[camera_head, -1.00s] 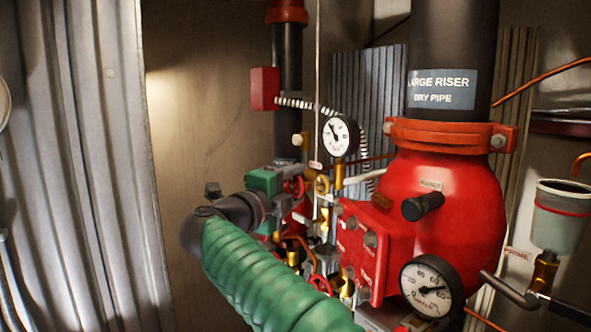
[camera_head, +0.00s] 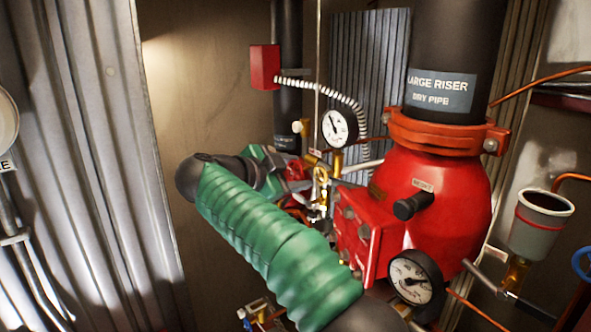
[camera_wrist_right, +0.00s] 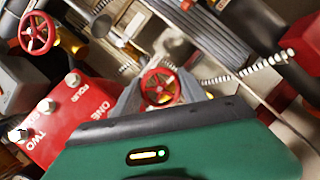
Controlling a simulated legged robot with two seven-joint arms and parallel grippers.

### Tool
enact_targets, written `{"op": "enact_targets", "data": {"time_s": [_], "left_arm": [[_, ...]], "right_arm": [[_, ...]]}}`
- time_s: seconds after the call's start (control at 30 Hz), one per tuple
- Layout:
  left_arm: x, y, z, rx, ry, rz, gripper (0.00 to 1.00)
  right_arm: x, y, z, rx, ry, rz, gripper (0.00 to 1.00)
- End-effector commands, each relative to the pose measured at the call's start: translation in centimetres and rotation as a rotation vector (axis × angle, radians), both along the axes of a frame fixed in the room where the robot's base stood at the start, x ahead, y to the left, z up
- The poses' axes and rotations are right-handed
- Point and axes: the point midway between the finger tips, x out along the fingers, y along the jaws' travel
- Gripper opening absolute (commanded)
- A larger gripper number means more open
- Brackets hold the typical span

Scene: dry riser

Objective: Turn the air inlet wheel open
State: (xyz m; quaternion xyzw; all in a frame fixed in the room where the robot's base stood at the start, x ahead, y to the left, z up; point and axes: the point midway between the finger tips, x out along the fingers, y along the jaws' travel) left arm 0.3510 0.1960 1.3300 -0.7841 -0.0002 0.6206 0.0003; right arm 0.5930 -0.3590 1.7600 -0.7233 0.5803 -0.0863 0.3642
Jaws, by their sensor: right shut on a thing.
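My right gripper (camera_head: 290,172) reaches in beside the red valve body, on the end of my green-sleeved arm. In the right wrist view its grey fingers are closed around a small red handwheel (camera_wrist_right: 160,86). Only part of that wheel (camera_head: 297,171) shows in the head view, behind the gripper. No readable label marks it as the air inlet wheel. A second red handwheel (camera_wrist_right: 37,33) stands apart at the upper left of the wrist view. My left gripper is not in view.
The large red valve body (camera_head: 440,195) stands right of my arm, with a gauge (camera_head: 415,277) low at its front. Another gauge (camera_head: 339,127) and a striped hose (camera_head: 340,95) sit above the gripper. A grey cup (camera_head: 540,223) is at the right. Corrugated metal (camera_head: 95,130) lines the left.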

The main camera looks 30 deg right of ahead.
Motion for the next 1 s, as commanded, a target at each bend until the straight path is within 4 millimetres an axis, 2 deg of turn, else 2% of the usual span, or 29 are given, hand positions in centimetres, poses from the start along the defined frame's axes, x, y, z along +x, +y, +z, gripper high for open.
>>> {"op": "enact_targets", "data": {"time_s": [0.03, 0.5, 1.0], "left_arm": [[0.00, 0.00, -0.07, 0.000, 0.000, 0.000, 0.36], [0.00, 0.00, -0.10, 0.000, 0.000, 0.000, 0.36], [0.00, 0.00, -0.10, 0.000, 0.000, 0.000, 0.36]], "right_arm": [[0.19, 0.16, -0.62, 0.004, 0.049, 0.001, 0.10], [0.09, 0.23, -0.87, -0.021, 0.402, 0.004, 0.09], [-0.06, 0.23, -0.77, -0.031, 0.507, 0.005, 0.09]]}}
